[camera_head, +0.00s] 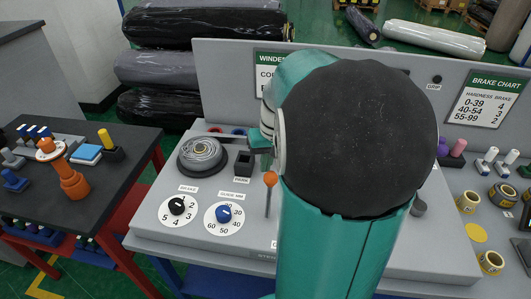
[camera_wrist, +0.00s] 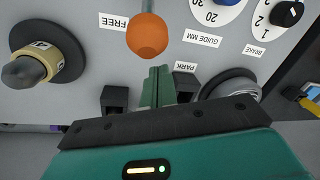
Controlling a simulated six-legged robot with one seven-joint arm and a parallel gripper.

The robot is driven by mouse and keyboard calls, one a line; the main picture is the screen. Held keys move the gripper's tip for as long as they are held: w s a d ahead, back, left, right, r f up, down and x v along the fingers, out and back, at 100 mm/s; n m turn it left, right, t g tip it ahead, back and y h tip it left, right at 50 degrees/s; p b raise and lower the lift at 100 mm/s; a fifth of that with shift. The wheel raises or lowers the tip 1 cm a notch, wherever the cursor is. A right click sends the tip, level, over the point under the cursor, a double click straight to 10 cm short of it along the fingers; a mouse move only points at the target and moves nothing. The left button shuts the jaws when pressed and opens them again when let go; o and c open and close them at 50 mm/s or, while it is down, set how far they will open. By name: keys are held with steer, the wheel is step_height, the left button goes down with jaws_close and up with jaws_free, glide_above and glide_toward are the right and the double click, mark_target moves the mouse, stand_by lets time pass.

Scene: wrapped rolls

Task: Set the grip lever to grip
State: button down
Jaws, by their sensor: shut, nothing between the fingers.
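The grip lever, a thin rod with an orange ball knob (camera_head: 270,178), stands on the sloping grey console (camera_head: 160,238). In the wrist view the orange knob (camera_wrist: 147,36) is near the top centre, beside a white FREE label (camera_wrist: 113,21); no GRIP label shows beside the lever there. My gripper (camera_wrist: 158,72) has its green fingers shut together and empty, just short of the knob with a small gap visible. In the head view my teal arm covers much of the console right of the lever, and the gripper's fingertips are hard to make out.
Near the lever are the brake dial (camera_head: 177,206), the blue guide dial (camera_head: 223,213), the PARK block (camera_head: 244,163) and a round spool holder (camera_head: 202,154). A tan-ringed spindle (camera_wrist: 40,58) is left in the wrist view. A side table (camera_head: 90,183) stands left.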

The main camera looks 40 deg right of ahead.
steer(key=shift+s+a+r, duration=0.25)
steer(key=shift+s+a, duration=0.1)
steer(key=shift+s, duration=0.4)
steer(key=shift+w, duration=0.1)
